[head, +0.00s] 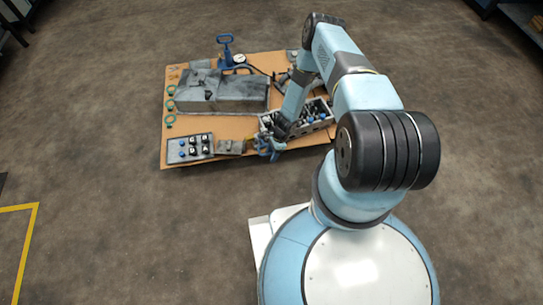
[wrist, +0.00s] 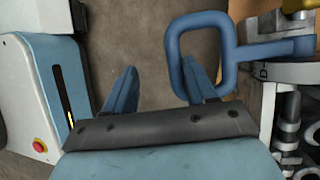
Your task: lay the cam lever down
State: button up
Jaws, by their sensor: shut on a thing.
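The cam lever is a blue bar with a squared loop handle (wrist: 234,52), at the upper right of the wrist view. Its bar runs right to a grey block marked with a letter D. In the head view my gripper (head: 268,146) is low at the front edge of the board, and the lever there is too small and covered to tell from the fingers.
The brown board (head: 232,126) carries a grey block (head: 240,93), a switch panel (head: 190,148), a crate of parts (head: 318,116), green rings and a blue-handled device (head: 227,50). Open floor surrounds the board. A white-and-blue body (wrist: 45,85) stands at left in the wrist view.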

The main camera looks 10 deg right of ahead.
jog(key=v, duration=1.2)
jog(key=shift+d, duration=0.25)
jog(key=shift+f, duration=0.1)
